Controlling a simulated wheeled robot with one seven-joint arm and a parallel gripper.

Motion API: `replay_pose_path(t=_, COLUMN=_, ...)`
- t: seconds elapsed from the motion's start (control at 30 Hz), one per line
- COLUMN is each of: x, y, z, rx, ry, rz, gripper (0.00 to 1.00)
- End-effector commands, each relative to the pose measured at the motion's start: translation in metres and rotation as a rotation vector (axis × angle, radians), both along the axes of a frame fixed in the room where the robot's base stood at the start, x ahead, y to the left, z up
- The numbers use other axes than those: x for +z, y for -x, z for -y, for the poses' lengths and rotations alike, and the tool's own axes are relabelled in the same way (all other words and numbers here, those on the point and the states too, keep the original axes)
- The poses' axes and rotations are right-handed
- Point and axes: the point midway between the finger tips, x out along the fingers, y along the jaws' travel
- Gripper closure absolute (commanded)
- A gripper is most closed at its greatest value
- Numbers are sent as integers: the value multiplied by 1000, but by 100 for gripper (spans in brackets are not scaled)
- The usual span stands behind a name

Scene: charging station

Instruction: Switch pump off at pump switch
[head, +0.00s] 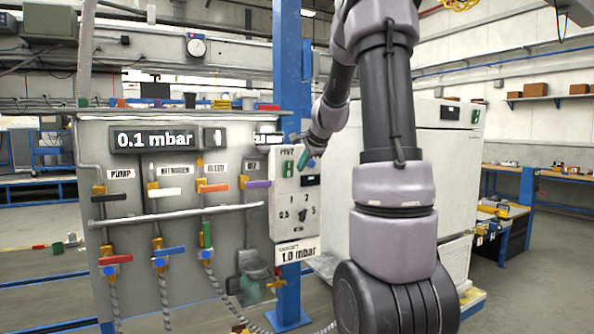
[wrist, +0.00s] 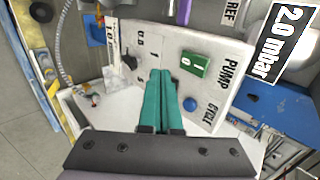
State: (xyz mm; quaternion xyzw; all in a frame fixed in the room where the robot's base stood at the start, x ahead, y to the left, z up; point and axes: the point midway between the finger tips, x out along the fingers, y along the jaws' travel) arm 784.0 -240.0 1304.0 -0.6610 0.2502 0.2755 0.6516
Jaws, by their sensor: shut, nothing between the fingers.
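The pump switch (wrist: 195,63) is a small green rocker marked 0 and 1, beside the PUMP label on a white control panel (wrist: 222,75). Which side of the rocker is pressed cannot be told. In the head view the switch (head: 287,168) sits near the top of the panel (head: 283,228). My gripper (wrist: 163,72) has teal fingers, shut together and empty. In the wrist view they overlap the panel's picture just left of the switch. In the head view my gripper (head: 305,160) is close in front of the panel, right of the switch; contact cannot be told.
A blue button (wrist: 190,104) and a black selector knob (wrist: 130,62) share the panel. Left of it, a grey board (head: 125,260) carries pipes and several coloured valve handles. A blue post (head: 287,60) stands behind, and a white cabinet (head: 455,170) is at the right.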

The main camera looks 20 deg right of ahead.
Motion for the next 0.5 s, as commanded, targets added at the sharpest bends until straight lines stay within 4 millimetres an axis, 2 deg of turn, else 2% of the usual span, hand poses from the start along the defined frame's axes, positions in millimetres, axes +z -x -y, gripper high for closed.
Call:
replay_pose_path(t=0.1, x=8, y=15, z=0, rx=1, ry=1, rz=1, gripper=100)
replay_pose_path(t=0.2, x=11, y=21, z=1, rx=0, ry=0, rz=0, gripper=100)
replay_pose_path(t=0.5, x=12, y=25, z=1, rx=0, ry=0, rz=-1, gripper=100)
